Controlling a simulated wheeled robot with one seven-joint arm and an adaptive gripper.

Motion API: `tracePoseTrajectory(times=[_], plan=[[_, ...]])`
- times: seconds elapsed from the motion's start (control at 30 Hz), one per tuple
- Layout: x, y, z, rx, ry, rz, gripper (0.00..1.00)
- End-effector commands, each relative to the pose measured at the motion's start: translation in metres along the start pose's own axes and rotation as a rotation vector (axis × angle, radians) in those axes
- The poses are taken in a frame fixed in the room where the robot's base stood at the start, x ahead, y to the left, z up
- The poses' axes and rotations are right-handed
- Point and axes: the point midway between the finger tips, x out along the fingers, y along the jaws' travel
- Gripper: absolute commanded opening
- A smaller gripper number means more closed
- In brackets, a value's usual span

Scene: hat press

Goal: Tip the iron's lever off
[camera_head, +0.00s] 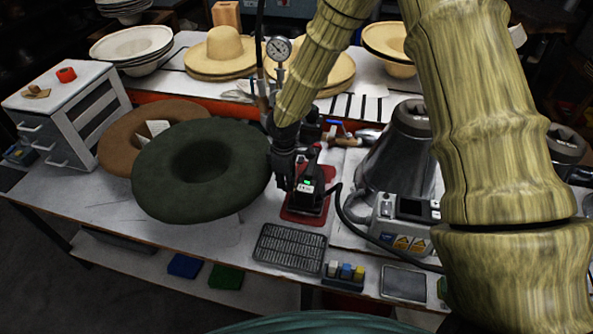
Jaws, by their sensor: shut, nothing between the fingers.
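The iron (312,190) is a small black device with a lit green indicator, standing on a red mat (291,215) near the middle of the bench. A black cable runs from its right side toward a grey control box. Its lever is too small and dark to make out for certain. My gripper (281,183) is black, points down and is shut with nothing in it. It is just left of the iron, close to its side; I cannot tell whether they touch.
A dark green felt hat (200,168) lies close to my gripper's left, with a brown hat (150,124) behind. A grey metal hat block (397,165) and control box (402,222) stand right of the iron. A dark grille (289,249) lies in front.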

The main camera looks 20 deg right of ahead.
Motion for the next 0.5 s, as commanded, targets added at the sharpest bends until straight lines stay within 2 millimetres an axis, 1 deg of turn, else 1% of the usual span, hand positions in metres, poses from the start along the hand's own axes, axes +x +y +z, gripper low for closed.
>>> tracePoseTrajectory(times=[0.4,0.5], plan=[[0.0069,0.0001,0.0002,0.0,-0.001,0.0,0.0],[0.0059,0.0001,0.0002,0.0,0.0,0.0,0.0]])
